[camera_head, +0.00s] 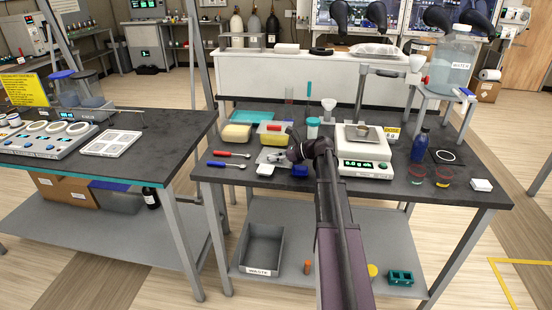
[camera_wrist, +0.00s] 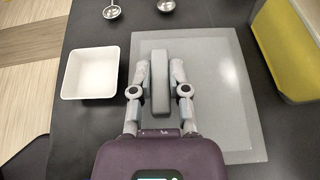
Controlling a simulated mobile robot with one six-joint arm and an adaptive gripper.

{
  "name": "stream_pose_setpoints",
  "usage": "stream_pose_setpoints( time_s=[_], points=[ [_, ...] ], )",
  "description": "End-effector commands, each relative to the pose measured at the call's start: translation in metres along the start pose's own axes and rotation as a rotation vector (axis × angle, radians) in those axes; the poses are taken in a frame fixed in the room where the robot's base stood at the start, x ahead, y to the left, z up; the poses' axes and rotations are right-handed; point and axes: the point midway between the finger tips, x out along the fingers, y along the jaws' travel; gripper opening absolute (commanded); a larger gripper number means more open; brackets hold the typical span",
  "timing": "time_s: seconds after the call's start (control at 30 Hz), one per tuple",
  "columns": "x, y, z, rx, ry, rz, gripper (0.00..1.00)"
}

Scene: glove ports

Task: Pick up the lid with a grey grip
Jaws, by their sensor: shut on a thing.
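The lid is a flat, pale grey square plate (camera_wrist: 222,100) with a raised dark grey bar as its grip (camera_wrist: 160,85), seen in the wrist view. My gripper (camera_wrist: 160,78) is shut on the grip, one finger along each long side of the bar. The plate spreads out under and beyond the fingers; my wrist hides part of its near edge. I cannot tell whether the plate touches the bench. In the head view my gripper (camera_head: 291,152) is low over the dark bench, and the lid (camera_head: 268,156) is mostly hidden there.
Close by are a white square dish (camera_wrist: 91,73), a yellow-sided container (camera_wrist: 288,50) and two spoons (camera_wrist: 111,12). On the dark bench (camera_head: 300,192), a balance (camera_head: 364,152) and a blue bottle (camera_head: 419,145) stand to the right. A waste bin (camera_head: 262,248) sits on the lower shelf.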

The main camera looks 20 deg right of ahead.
Motion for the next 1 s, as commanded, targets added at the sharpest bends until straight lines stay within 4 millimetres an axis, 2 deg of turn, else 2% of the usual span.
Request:
stream_pose_setpoints(
  time_s=[0.27, 0.63, 0.7, 1.0],
  points=[
    [-0.004, 0.000, 0.010, 0.000, 0.000, 0.000, 0.00],
    [-0.016, 0.001, 0.039, 0.000, 0.000, 0.000, 0.00],
    [-0.024, 0.023, 0.031, 0.000, 0.000, 0.000, 0.00],
    [-0.057, 0.085, 0.024, -0.001, -0.001, 0.000, 0.00]
  ],
)
